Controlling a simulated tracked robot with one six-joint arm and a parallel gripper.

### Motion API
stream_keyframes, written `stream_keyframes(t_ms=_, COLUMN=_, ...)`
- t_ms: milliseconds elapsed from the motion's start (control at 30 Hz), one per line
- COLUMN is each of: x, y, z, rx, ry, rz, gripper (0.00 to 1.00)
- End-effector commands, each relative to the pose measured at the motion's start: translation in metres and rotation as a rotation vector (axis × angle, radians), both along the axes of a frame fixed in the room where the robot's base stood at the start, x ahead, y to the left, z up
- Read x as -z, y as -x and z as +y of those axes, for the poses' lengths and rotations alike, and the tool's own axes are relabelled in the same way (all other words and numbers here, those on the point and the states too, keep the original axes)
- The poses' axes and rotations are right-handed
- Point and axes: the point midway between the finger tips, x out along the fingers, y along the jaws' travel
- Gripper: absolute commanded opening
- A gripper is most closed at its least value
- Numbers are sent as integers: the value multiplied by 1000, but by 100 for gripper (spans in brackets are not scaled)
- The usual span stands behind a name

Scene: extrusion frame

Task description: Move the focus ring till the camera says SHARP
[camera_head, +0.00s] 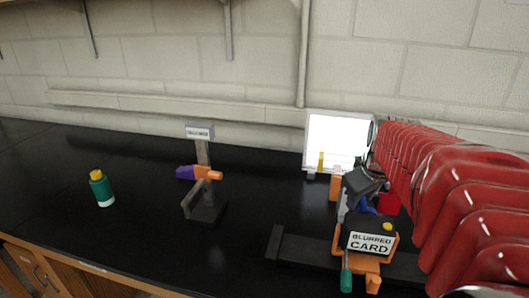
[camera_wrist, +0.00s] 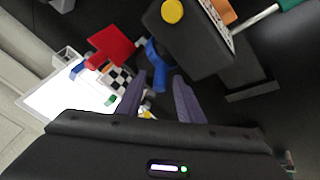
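The camera (camera_head: 351,222) is a dark box on an orange mount at the right of the bench. Its label (camera_head: 369,243) reads BLURRED CARD. In the wrist view the camera's dark body (camera_wrist: 190,35) with a yellow knob is at the top. The blue focus ring (camera_wrist: 153,52) shows just beyond and between my fingertips.
A red plate (camera_wrist: 110,44) and a checkered card (camera_wrist: 118,79) are left of the ring. A bright white panel (camera_head: 337,138) stands behind.

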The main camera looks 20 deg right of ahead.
Motion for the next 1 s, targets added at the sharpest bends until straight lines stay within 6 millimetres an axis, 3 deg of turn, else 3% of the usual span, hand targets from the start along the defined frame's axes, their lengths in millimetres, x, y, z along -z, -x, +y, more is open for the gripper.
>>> stream_keyframes(t_ms=133, x=0, y=0, z=0, rx=1, ry=0, rz=0, gripper=34)
stream_keyframes(t_ms=600, x=0, y=1, z=-1, rx=2, ry=0, rz=0, gripper=1)
stream_keyframes(t_ms=1000, x=0, y=1, z=-1, rx=2, ry=0, rz=0, gripper=0)
